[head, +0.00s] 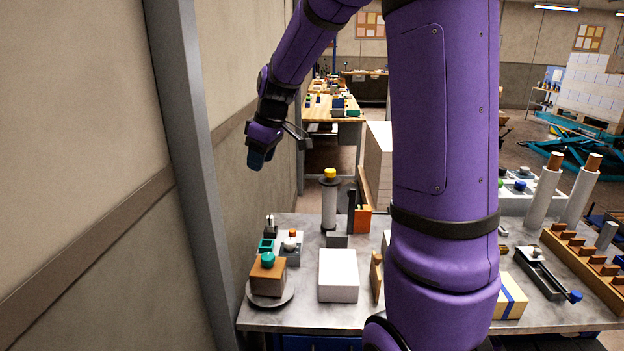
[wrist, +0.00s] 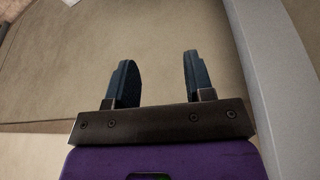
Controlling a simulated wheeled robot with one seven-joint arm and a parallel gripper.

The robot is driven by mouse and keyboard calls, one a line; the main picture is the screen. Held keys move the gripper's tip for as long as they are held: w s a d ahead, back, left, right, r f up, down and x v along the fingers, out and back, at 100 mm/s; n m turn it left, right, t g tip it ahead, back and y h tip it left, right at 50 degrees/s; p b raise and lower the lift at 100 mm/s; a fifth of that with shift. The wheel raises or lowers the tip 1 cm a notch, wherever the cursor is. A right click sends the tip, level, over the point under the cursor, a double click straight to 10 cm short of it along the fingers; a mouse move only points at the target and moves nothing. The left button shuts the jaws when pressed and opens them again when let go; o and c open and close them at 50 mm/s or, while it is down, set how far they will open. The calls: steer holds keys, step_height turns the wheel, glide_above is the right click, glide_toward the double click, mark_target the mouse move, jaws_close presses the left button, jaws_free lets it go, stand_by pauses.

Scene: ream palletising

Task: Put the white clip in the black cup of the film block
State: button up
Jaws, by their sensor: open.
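My gripper (head: 257,162) is raised in the air at the left in the head view, in front of the wall and well above the bench. In the wrist view its two dark fingers (wrist: 156,78) stand apart with nothing between them. On the left of the bench, a small grey block (head: 289,249) carries small orange and white pieces. A small black piece with pale tips (head: 270,227) stands just behind it. These are too small to tell which is the white clip, the film block or its black cup.
The metal bench (head: 330,232) also holds a brown block with a teal knob (head: 268,273) on a round plate, a white box (head: 338,275), and a pale column with a yellow top (head: 330,200). The wall and a grey post (head: 185,150) stand close at the left. My arm hides mid-bench.

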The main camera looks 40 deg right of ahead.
steer(key=s+a+r+m+h, duration=0.1)
steer(key=s+a+r, duration=0.3)
steer(key=s, duration=0.3)
steer(key=s+a+r+m, duration=0.2)
steer(key=s+a+r, duration=0.1)
steer(key=s, duration=0.3)
steer(key=s+a+m+t, duration=0.2)
steer(key=s+a+m, duration=0.1)
steer(key=s, duration=1.3)
steer(key=shift+h, duration=0.3)
